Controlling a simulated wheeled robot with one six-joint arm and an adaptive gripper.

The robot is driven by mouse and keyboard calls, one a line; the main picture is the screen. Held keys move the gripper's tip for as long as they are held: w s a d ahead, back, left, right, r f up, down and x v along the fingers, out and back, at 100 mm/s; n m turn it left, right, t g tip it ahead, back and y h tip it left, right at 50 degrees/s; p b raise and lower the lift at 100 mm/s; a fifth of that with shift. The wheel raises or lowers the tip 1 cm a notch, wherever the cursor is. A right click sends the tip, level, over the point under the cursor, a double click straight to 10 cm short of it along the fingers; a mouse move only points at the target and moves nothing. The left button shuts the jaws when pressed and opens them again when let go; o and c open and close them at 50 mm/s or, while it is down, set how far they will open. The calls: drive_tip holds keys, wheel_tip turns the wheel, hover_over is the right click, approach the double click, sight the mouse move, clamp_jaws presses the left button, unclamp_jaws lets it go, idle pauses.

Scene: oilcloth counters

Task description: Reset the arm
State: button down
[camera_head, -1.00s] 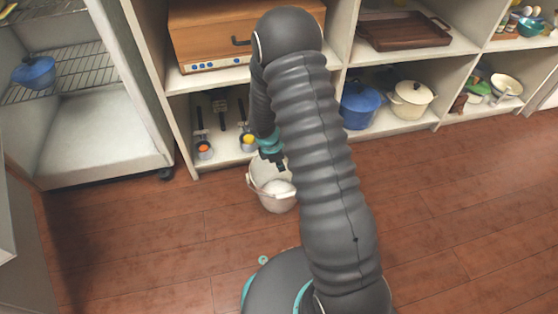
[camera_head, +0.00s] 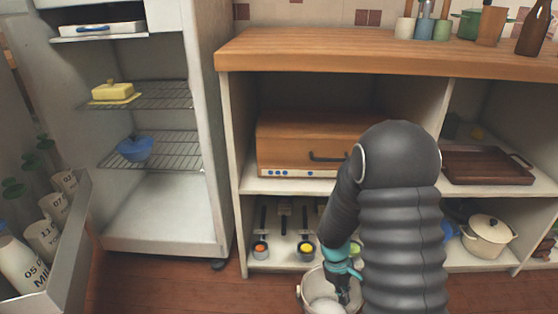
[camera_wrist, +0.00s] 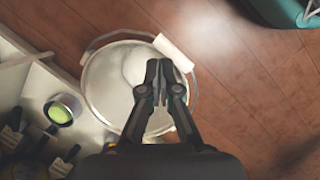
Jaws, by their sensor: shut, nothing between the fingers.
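My gripper (camera_head: 343,296) points down in front of the lower shelf in the head view, at the white bucket (camera_head: 322,303). In the wrist view my gripper (camera_wrist: 158,85) is shut and empty, with its fingertips together over the bucket (camera_wrist: 103,82). I cannot tell how far above the bucket the fingertips are. The bucket has a handle with a white grip and something whitish inside. My dark ribbed arm hides part of the shelves in the head view.
A wooden counter (camera_head: 370,54) tops shelves holding a wooden oven-like box (camera_head: 290,140), a brown tray (camera_head: 480,166) and a cream pot (camera_head: 487,238). An open fridge with a blue pot (camera_head: 135,149) and a butter dish (camera_head: 113,92) stands left. Its door holds milk bottles (camera_head: 20,262).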

drive_tip(key=s+r+m+t+y+p, duration=0.1)
drive_tip(key=s+r, duration=0.4)
drive_tip(key=r, duration=0.7)
drive_tip(key=s+a+r+m+t+p, duration=0.1)
drive_tip(key=s+r+m+t+p, duration=0.2)
drive_tip(key=r, duration=1)
drive_tip(key=s+a+r+m+t+y+p, duration=0.1)
drive_tip(key=s+r+m+t, duration=0.3)
drive_tip(key=s+r, duration=0.5)
wheel_tip(320, 180, up, 4)
drive_tip(key=shift+s+a+r+y+p, duration=0.15)
drive_tip(key=shift+a+y+p, duration=0.15)
drive_tip(key=shift+p, duration=0.25)
